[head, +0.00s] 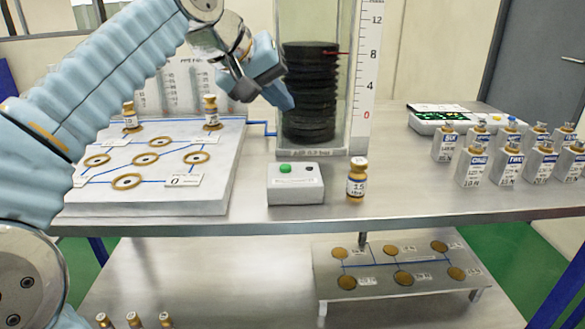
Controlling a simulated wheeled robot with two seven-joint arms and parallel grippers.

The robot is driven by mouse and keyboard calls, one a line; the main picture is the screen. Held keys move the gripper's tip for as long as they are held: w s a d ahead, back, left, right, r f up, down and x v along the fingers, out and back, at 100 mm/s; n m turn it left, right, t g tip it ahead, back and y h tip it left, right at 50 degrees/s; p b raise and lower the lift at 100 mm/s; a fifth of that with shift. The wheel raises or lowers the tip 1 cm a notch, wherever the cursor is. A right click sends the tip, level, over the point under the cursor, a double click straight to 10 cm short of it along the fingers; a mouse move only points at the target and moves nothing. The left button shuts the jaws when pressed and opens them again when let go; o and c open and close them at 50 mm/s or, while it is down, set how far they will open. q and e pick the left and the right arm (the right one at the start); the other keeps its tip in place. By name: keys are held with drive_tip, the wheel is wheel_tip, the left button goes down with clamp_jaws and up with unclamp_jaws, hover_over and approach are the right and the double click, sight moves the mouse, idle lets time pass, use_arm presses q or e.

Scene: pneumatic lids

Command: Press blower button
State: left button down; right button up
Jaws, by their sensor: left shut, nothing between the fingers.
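I take this to be the blower button. My left gripper (284,98) is shut and empty. In the picture it is above the box, in front of the left side of the clear column, and apart from the button. My right gripper is not in view.
A clear column (346,80) with a black bellows stack (310,90) and a scale stands behind the box. A brown bottle (356,180) stands right of the box. A white ringed board (150,190) lies left; several labelled weights (475,165) stand right.

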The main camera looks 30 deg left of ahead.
use_arm(q)
drive_tip(key=b, duration=0.5)
hover_over(281, 168)
wheel_tip(281, 168, down, 7)
drive_tip(key=shift+w+r, duration=0.1)
drive_tip(key=shift+f+b, duration=0.5)
drive_tip(key=shift+f, duration=0.5)
drive_tip(key=shift+f, duration=0.1)
idle(1.0)
drive_tip(key=shift+f, duration=0.3)
